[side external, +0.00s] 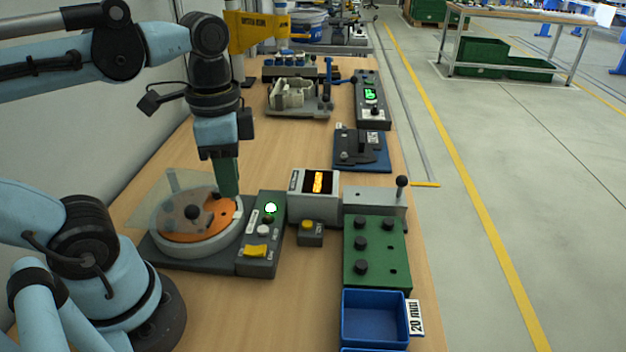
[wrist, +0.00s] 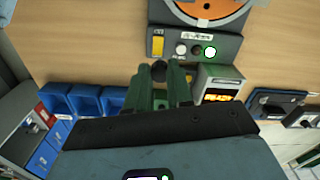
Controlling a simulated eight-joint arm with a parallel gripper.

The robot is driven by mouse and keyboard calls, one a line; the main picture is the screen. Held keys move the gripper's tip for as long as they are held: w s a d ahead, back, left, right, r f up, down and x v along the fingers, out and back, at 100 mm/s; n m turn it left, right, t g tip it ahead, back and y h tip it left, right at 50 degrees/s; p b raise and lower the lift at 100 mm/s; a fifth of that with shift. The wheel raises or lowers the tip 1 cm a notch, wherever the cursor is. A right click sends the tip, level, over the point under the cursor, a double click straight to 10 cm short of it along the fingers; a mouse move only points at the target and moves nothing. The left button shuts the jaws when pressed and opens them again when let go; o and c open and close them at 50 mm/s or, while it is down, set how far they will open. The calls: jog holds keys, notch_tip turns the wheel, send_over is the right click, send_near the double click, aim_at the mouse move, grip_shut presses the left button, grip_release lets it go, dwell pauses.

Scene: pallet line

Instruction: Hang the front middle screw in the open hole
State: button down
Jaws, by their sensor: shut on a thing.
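My gripper (side external: 229,192) has green fingers pointing down over the right part of an orange disc (side external: 185,236) on a round grey turntable. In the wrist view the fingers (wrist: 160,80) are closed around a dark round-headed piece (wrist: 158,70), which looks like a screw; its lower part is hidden. The disc also shows in the wrist view (wrist: 203,12), with a dark hole in it.
A clear tilted cover (side external: 165,190) stands over the disc's left part. A control panel (side external: 262,240) with a green light adjoins the turntable. A screen box (side external: 314,210), a lever unit (side external: 375,200) and a blue bin (side external: 374,320) stand to the right. Wooden table shows at front centre.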

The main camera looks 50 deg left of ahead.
jog(key=shift+w+a+f, duration=0.2)
jog(key=shift+a+f, duration=1.4)
jog(key=shift+f, duration=0.05)
jog(key=shift+w+a+f, duration=0.25)
jog(key=shift+a+f, duration=1.35)
jog(key=shift+f, duration=0.05)
jog(key=shift+w+a+f, duration=0.2)
jog(key=shift+a+f, duration=1.4)
jog(key=shift+f, duration=0.05)
jog(key=shift+f, duration=0.25)
jog(key=shift+f, duration=0.35)
jog(key=c, duration=1.3)
grip_release()
jog(key=shift+r, duration=0.1)
